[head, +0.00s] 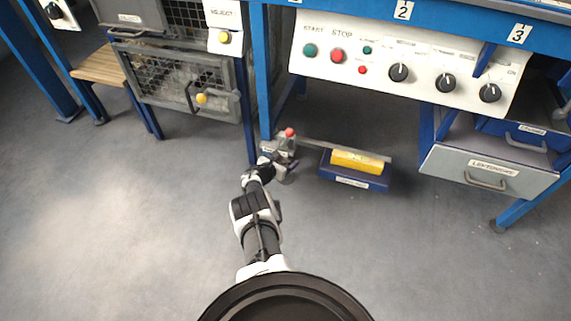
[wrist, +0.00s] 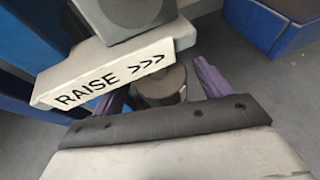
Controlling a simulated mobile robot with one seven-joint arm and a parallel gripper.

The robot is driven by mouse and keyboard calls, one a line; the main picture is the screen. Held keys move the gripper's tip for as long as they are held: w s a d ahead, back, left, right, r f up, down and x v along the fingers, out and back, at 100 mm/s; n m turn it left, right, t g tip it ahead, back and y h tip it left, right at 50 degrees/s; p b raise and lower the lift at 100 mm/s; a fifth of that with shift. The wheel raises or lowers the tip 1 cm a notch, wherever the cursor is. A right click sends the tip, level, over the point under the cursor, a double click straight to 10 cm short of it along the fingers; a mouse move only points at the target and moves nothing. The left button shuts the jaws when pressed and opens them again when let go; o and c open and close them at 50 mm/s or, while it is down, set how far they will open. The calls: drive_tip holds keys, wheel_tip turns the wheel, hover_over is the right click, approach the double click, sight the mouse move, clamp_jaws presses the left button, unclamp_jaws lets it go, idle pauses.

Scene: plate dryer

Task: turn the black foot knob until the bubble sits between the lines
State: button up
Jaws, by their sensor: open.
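The dark round foot knob (wrist: 162,88) shows in the wrist view under a pale plate marked "RAISE >>>" (wrist: 110,72), which hides its upper part. My gripper (wrist: 160,80) is open, with one purple finger on each side of the knob. I cannot tell whether either finger touches it. In the head view my gripper (head: 270,163) is low at the foot of the blue machine leg, under a red-topped part (head: 290,132). A yellow block (head: 357,161) lies on a low blue box to the right. No bubble or lines can be made out.
The blue box (head: 352,182) stands on the floor beside the foot, with a grey bar (head: 345,149) above it. A control panel (head: 430,60) with buttons and black dials hangs above. Wire-mesh cages (head: 175,80) stand at left. The grey floor in front is clear.

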drive_tip(key=shift+w+d+f+b, duration=0.25)
drive_tip(key=shift+w+d+b, duration=0.1)
drive_tip(key=shift+w+b, duration=0.15)
drive_tip(key=shift+c, duration=0.5)
